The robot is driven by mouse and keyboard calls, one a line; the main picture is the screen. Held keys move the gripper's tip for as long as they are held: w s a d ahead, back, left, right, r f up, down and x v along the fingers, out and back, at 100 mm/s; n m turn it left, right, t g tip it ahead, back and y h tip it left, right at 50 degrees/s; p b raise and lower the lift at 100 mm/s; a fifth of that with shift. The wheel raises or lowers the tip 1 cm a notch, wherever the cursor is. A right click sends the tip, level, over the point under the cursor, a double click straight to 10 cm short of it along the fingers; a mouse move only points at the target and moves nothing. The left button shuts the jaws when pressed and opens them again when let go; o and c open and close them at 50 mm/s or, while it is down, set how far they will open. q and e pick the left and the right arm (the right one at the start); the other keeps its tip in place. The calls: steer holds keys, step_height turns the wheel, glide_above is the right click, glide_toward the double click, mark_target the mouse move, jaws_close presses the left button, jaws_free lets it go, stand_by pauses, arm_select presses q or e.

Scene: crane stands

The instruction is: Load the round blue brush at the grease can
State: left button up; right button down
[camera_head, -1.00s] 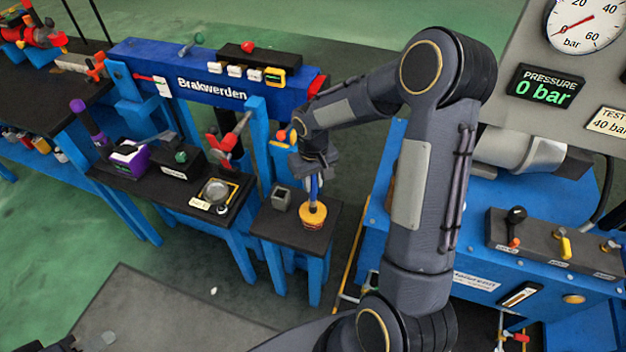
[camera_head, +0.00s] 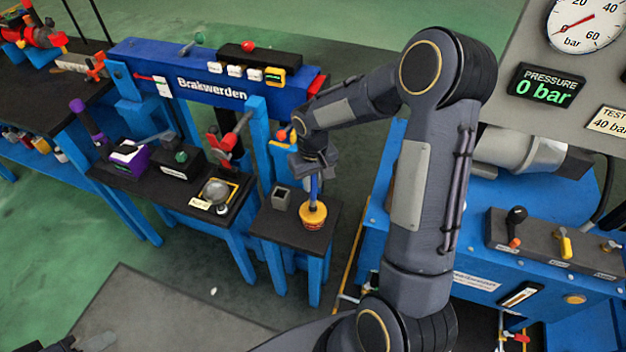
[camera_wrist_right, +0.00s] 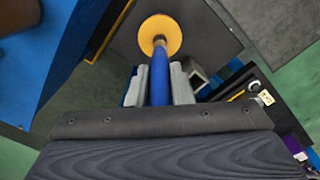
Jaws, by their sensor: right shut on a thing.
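The round blue brush (camera_head: 314,188) is upright in my right gripper (camera_head: 314,172), which is shut on its handle. The blue handle (camera_wrist_right: 159,78) also shows between the two grey fingers in the right wrist view. The yellow-orange grease can (camera_head: 313,217) stands on a small black-topped stand, directly under the brush. The can's round yellow top (camera_wrist_right: 160,36) shows in the right wrist view with the brush's lower end over its middle. The bristles are hidden, and I cannot tell how deep they are. A dark piece at the lower left edge may be my left gripper; its fingers are unclear.
A small grey square holder (camera_head: 281,198) stands left of the can on the same stand (camera_head: 285,227). Further left is a black-topped stand (camera_head: 180,196) with a purple box and tools. The blue test bench (camera_head: 455,262) is on the right.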

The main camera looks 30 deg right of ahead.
steer(key=shift+r+p, duration=2.55)
steer(key=shift+r, duration=0.95)
